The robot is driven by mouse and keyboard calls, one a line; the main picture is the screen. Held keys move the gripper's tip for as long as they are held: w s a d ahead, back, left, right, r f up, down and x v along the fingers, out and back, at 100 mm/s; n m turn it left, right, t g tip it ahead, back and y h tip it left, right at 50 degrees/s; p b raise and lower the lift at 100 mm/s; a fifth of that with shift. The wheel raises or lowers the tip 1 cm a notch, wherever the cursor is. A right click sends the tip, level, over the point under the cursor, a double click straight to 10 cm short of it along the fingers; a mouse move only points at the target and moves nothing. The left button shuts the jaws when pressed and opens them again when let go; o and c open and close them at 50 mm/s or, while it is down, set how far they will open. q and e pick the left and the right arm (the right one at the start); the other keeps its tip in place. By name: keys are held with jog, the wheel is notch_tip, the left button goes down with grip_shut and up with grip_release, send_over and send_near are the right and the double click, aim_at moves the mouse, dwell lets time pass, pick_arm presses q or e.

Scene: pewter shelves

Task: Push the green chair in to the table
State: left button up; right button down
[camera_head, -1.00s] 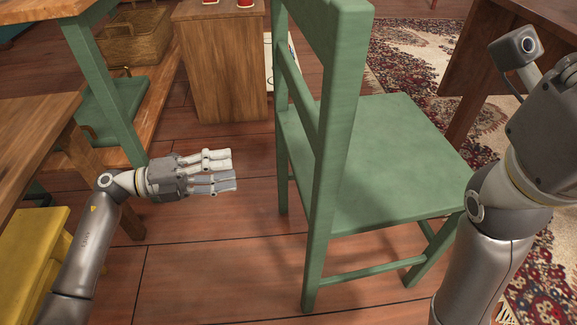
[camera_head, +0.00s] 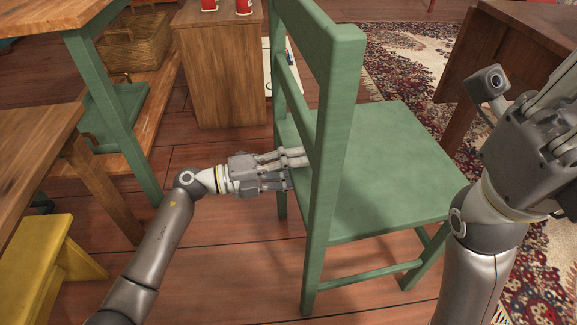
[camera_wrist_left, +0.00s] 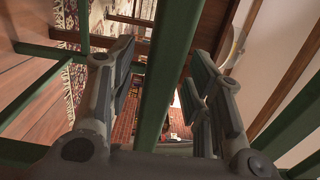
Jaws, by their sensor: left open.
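The green chair (camera_head: 385,165) stands upright at centre, its back toward the left and its seat toward the right. A dark brown wooden table (camera_head: 505,55) is at the upper right, beyond the seat. My left gripper (camera_head: 297,170) is open at the chair's back, fingers pointing right, tips near the back posts. In the left wrist view a green chair bar (camera_wrist_left: 168,75) runs between the two separated fingers (camera_wrist_left: 160,95); I cannot tell whether they touch it. My right gripper (camera_head: 565,105) is raised at the right edge, partly cut off.
A wooden cabinet (camera_head: 218,75) with red items on top stands behind the chair. Green shelving (camera_head: 105,110) with a basket (camera_head: 135,45), a wooden table (camera_head: 35,130) and a yellow stool (camera_head: 35,260) are at left. A patterned rug (camera_head: 400,65) lies at right. The floor at front centre is clear.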

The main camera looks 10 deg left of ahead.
pick_arm(q)
jog(key=shift+c, duration=0.3)
grip_shut()
jog(key=shift+f, duration=0.25)
jog(key=shift+f, duration=0.1)
dwell(0.5)
jog(key=shift+d, duration=0.1)
